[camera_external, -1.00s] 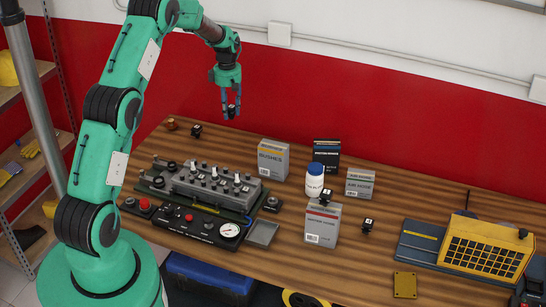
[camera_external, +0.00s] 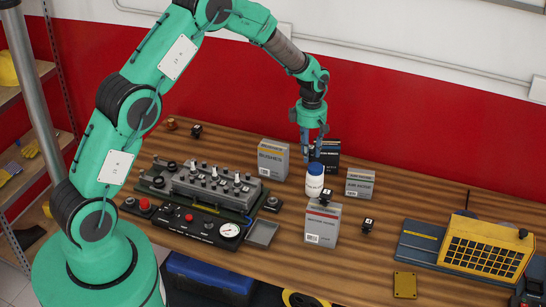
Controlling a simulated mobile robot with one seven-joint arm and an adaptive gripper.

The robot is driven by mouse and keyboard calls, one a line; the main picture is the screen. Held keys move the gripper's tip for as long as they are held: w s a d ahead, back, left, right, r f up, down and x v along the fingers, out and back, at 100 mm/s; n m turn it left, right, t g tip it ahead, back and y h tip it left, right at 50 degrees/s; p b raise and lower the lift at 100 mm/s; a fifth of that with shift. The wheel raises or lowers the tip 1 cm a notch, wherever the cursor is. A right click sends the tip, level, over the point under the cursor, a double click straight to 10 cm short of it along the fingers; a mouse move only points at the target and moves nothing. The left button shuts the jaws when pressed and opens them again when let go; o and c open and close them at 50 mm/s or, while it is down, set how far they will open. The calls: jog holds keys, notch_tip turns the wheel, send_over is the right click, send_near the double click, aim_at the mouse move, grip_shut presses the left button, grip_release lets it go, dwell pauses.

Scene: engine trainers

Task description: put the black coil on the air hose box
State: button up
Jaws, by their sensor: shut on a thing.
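My gripper (camera_external: 313,148) hangs pointing down over the back middle of the table, in front of the dark box and just above and behind the white bottle. It is shut on a small black coil (camera_external: 312,154), which is hard to make out between the fingers against the dark box. The air hose box (camera_external: 359,184) is a small grey box standing upright at the back, to the right of the gripper. Its visible top looks bare.
A taller grey box (camera_external: 322,225) in front has a small black part on top. Another black part (camera_external: 368,225) lies to its right. A grey bushes box (camera_external: 273,158) stands left.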

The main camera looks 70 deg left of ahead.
jog(key=d, duration=0.8)
jog(key=shift+w+a+f+p, duration=0.1)
jog(key=shift+w+a+f, duration=0.05)
jog(key=shift+f, duration=0.65)
jog(key=shift+w+a+f+p, duration=0.1)
jog(key=shift+w+f, duration=0.05)
jog(key=shift+f, duration=0.7)
jog(key=shift+w+a+f+p, duration=0.1)
jog(key=shift+w+a+f, duration=0.05)
jog(key=shift+f, duration=0.65)
jog(key=shift+w, duration=0.1)
jog(key=w+a+f+p, duration=0.1)
jog(key=w+a, duration=0.3)
jog(key=w, duration=1)
jog(key=shift+w+f+p, duration=0.2)
jog(key=shift+w+p, duration=0.1)
jog(key=shift+p, duration=0.6)
jog(key=shift+w, duration=0.1)
jog(key=shift+w+f+p, duration=0.2)
jog(key=shift+f+p, duration=0.4)
jog(key=shift+f, duration=1.2)
jog(key=shift+f, duration=0.15)
